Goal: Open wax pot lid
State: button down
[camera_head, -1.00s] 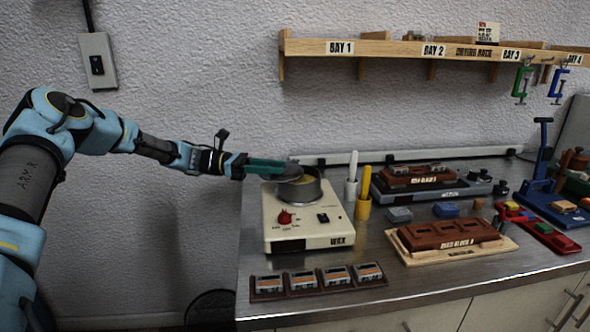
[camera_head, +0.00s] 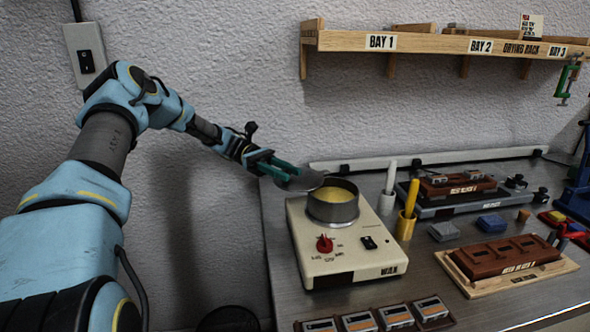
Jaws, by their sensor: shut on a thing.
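The wax pot (camera_head: 333,206) is a grey metal cylinder set on a cream heater box marked WAX (camera_head: 345,245). Yellow wax (camera_head: 335,194) shows in its open mouth. My gripper (camera_head: 284,172), with green fingers, is just up and left of the pot. It is shut on the grey lid (camera_head: 304,181), a thin disc held tilted beside the pot's upper left rim. Whether the lid still touches the rim cannot be told. The exact grip point is hidden by the fingers.
A white stick (camera_head: 390,177) and a yellow stick (camera_head: 411,197) stand in holders right of the heater. A row of small blocks in a brown tray (camera_head: 380,318) lies in front. A wooden rack (camera_head: 430,42) hangs above. Bare steel counter (camera_head: 285,255) shows left of the heater.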

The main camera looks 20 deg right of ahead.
dwell(0.4)
jog(key=c, duration=0.6)
grip_release()
jog(key=shift+r, duration=0.1)
notch_tip(320, 180, up, 10)
jog(key=shift+f+b, duration=0.1)
jog(key=shift+b, duration=1.15)
